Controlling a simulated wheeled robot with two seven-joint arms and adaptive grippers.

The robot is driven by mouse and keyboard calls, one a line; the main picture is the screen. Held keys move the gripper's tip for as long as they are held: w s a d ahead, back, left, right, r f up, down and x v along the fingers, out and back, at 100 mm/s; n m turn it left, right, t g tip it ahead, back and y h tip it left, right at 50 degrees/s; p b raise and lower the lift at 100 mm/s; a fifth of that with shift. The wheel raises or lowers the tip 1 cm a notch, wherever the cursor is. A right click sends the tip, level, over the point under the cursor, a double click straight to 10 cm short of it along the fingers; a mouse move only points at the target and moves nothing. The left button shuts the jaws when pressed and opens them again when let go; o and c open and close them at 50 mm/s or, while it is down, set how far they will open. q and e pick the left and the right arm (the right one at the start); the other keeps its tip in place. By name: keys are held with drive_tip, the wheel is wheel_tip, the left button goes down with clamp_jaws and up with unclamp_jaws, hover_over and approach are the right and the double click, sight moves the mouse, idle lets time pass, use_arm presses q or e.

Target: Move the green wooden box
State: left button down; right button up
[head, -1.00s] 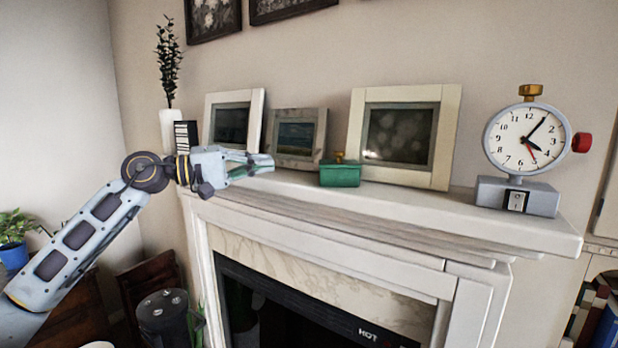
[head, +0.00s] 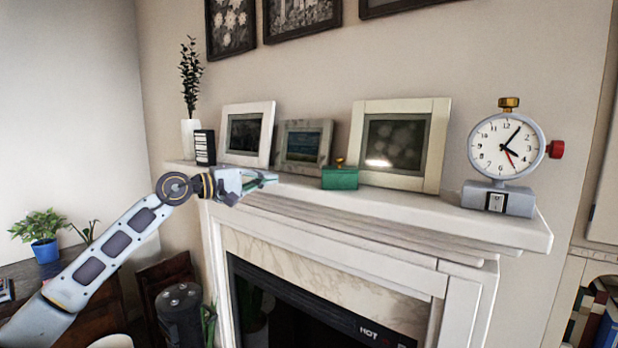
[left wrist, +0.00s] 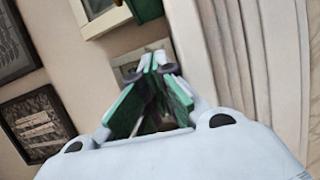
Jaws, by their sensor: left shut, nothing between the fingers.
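The green wooden box (head: 340,179) sits on the white mantel shelf in the head view, in front of the gap between the small frame and the large frame at right. A small gold knob shows on its top. In the left wrist view part of the green box (left wrist: 146,8) shows at the top edge. My left gripper (head: 272,179) is shut and empty, left of the box and apart from it, near the mantel's front edge. Its green fingertips (left wrist: 158,66) meet in the left wrist view. My right gripper is not in view.
Picture frames stand behind on the mantel (head: 420,203): a white one (head: 268,108), a small grey one (head: 325,139) and a large cream one (head: 441,125). A big stopwatch clock (head: 498,202) stands at right. A vase (head: 190,137) stands at left. Mantel between box and clock is clear.

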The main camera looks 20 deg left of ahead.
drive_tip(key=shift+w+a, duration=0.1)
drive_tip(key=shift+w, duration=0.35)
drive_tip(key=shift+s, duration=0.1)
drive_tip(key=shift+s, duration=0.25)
